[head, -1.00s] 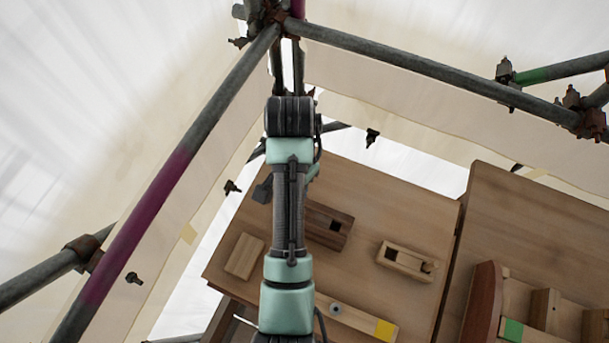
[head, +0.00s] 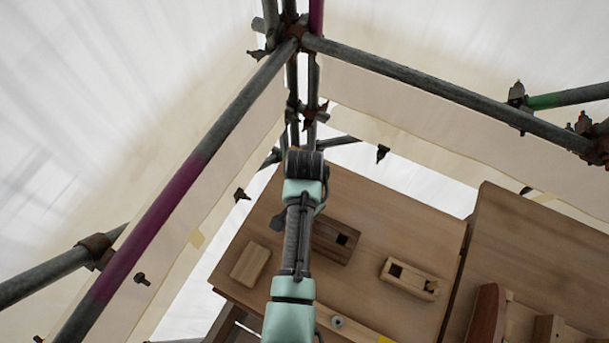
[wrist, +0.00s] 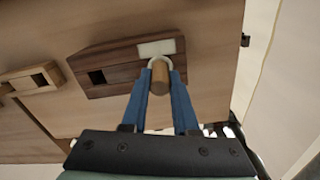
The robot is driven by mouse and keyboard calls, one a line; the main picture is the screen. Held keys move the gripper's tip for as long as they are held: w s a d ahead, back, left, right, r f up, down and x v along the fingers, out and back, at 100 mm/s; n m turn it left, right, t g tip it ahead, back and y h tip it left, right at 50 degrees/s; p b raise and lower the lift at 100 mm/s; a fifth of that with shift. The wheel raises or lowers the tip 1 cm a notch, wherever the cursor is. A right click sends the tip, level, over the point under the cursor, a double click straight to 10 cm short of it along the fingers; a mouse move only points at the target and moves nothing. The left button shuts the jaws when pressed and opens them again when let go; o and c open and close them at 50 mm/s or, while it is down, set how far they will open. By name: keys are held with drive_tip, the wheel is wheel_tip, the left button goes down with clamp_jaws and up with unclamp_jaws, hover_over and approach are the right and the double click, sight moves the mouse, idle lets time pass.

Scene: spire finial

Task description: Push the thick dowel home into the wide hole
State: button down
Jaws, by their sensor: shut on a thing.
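In the wrist view my gripper (wrist: 160,80) has its blue fingers closed around a brown wooden dowel (wrist: 160,78), seen nearly end-on. A pale ring shows around the dowel's far end. The dowel is at the near right end of a dark wooden block (wrist: 120,67), which has a square dark hole (wrist: 97,77) at its left and a pale label on top. I cannot tell whether the dowel is in a hole. In the head view the dark block (head: 328,243) is partly behind my arm, and my gripper and the dowel are hidden.
A light wooden block (head: 418,284) with a square hole lies right of the dark block; it also shows in the wrist view (wrist: 18,77). A plain light block (head: 250,264) lies to the left. All rest on the wooden table (head: 390,220). Scaffold poles (head: 420,80) cross above.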

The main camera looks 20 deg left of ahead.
drive_tip(key=shift+s+f, duration=0.1)
drive_tip(key=shift+f, duration=0.05)
drive_tip(key=shift+s+f+b, duration=0.15)
drive_tip(key=shift+f+b, duration=0.25)
drive_tip(key=shift+f, duration=0.3)
drive_tip(key=c, duration=0.9)
unclamp_jaws()
drive_tip(key=shift+c, duration=0.2)
drive_tip(key=shift+o, duration=1.3)
drive_tip(key=shift+w, duration=0.25)
drive_tip(key=shift+r, duration=0.1)
drive_tip(key=shift+r+p, duration=0.4)
drive_tip(key=shift+r, duration=0.15)
wheel_tip(320, 180, up, 12)
drive_tip(key=b, duration=0.1)
drive_tip(key=shift+r, duration=0.15)
